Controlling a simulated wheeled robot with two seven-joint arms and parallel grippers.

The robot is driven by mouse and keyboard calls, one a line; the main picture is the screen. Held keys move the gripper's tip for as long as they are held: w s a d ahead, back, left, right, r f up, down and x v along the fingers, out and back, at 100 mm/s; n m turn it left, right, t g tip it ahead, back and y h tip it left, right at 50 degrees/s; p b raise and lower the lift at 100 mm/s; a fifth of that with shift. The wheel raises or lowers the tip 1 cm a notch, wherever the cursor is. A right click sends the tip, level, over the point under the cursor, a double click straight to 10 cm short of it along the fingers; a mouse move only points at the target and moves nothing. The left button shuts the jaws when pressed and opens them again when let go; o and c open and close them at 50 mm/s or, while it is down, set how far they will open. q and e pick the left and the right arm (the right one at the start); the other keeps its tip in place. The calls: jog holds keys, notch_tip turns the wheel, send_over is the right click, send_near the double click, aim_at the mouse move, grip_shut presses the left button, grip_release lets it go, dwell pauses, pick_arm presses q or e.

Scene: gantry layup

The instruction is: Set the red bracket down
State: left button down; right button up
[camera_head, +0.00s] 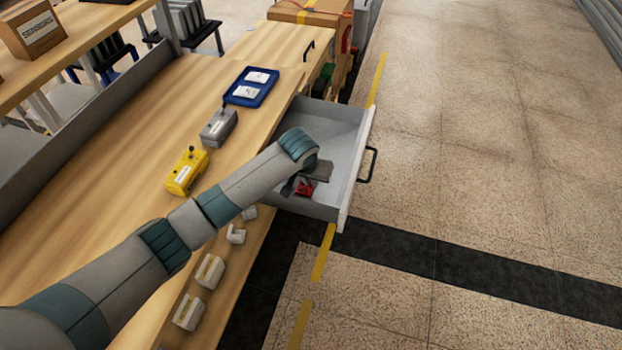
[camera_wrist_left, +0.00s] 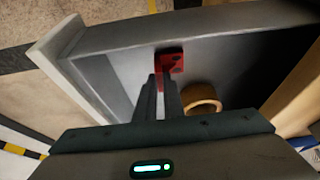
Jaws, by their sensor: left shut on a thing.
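The red bracket (camera_head: 305,189) is at my left gripper (camera_head: 300,187), inside the open drawer (camera_head: 345,200). In the left wrist view the red bracket (camera_wrist_left: 169,62) shows between and beyond the dark fingertips of my left gripper (camera_wrist_left: 163,80), which is shut on it. The bracket is over the drawer's grey floor; I cannot tell whether it touches the floor. The gripper hides part of it in the head view. My right gripper is in neither view.
A roll of tan tape (camera_wrist_left: 203,98) lies in the drawer beside the gripper. On the wooden bench stand a yellow box (camera_head: 186,172), a grey box (camera_head: 218,126), a blue tray (camera_head: 250,87) and several pale blocks (camera_head: 209,271). The floor right of the drawer is clear.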

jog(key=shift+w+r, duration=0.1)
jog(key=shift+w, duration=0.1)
pick_arm(q)
jog(key=c, duration=1.9)
grip_release()
jog(key=shift+f, duration=0.1)
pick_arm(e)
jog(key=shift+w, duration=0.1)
pick_arm(q)
jog(key=shift+o, duration=0.2)
